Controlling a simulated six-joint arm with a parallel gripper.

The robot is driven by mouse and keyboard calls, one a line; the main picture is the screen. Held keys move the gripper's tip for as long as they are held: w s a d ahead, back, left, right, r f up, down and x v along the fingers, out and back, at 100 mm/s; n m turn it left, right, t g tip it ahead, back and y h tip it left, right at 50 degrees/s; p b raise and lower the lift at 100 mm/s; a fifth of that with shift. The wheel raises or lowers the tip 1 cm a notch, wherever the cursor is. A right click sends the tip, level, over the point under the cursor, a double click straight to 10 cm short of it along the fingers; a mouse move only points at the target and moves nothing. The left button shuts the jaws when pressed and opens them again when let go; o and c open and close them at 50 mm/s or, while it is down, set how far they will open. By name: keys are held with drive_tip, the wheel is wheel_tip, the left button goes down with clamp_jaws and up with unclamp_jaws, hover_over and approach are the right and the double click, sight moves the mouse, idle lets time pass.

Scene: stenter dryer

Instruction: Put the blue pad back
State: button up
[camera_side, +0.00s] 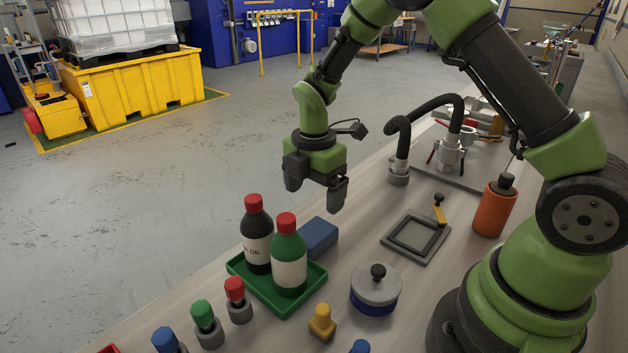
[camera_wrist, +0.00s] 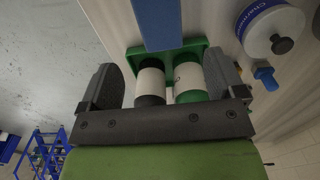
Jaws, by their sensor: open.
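The blue pad (camera_side: 318,237) is a plain blue block lying on the bench, just behind the green tray with two bottles. In the wrist view the blue pad (camera_wrist: 157,22) shows at the top, partly cut off by the picture edge. My gripper (camera_side: 315,188) is open and empty, in the air above the pad and the bottles, pointing down. In the wrist view my gripper (camera_wrist: 163,85) has its jaws wide apart, with the bottles showing between them.
A dark bottle (camera_side: 257,238) and a green bottle (camera_side: 289,258) with red caps stand in the green tray (camera_side: 284,307). A grey square frame (camera_side: 415,257) with a yellow clip lies to the right. A round lidded tin (camera_side: 375,291) and an orange bottle (camera_side: 494,210) stand nearby.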

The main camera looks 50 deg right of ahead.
wheel_tip(320, 180, up, 10)
drive_tip(key=s+m+t, duration=0.2)
drive_tip(key=s+m, duration=0.1)
drive_tip(key=m, duration=0.2)
drive_tip(key=s+a+r+m+t+y, duration=0.1)
drive_tip(key=s+r+m+t, duration=0.1)
drive_tip(key=s+r+m, duration=0.3)
drive_tip(key=s+a+r+m+t+y, duration=0.1)
drive_tip(key=s+r+m, duration=0.4)
drive_tip(key=s+m, duration=0.6)
drive_tip(key=shift+a+r+m+t, duration=0.2)
drive_tip(key=shift+a+m+t, duration=0.45)
drive_tip(key=shift+t, duration=0.45)
drive_tip(key=shift+s, duration=0.1)
